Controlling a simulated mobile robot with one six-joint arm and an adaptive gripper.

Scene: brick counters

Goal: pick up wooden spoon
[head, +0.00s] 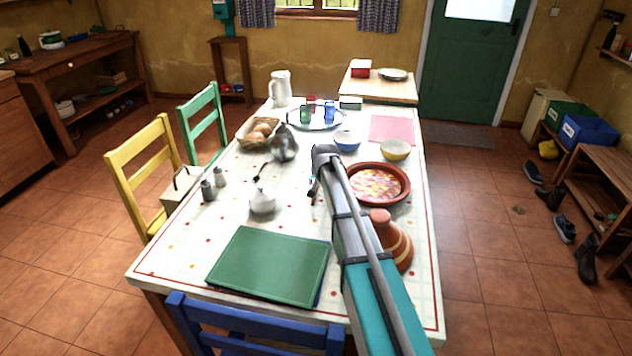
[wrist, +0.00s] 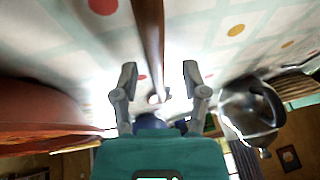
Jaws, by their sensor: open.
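The wooden spoon (wrist: 150,35) shows in the wrist view as a brown stick running from the top edge down between my fingers. Its far end is blurred by glare, and I cannot tell whether the fingers touch it. My gripper (wrist: 157,76) is open, with one finger on each side of the stick. In the head view my gripper (head: 313,187) is low over the patterned table, left of the red-brown dish. I cannot make out the wooden spoon clearly there; my arm hides part of that area.
The terracotta dish of food (head: 375,184) is close on the right, with a lidded clay pot (head: 391,243) nearer. A metal teapot (head: 284,145) stands behind left; a white sugar bowl (head: 262,202) and green folder (head: 268,265) lie left and in front.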

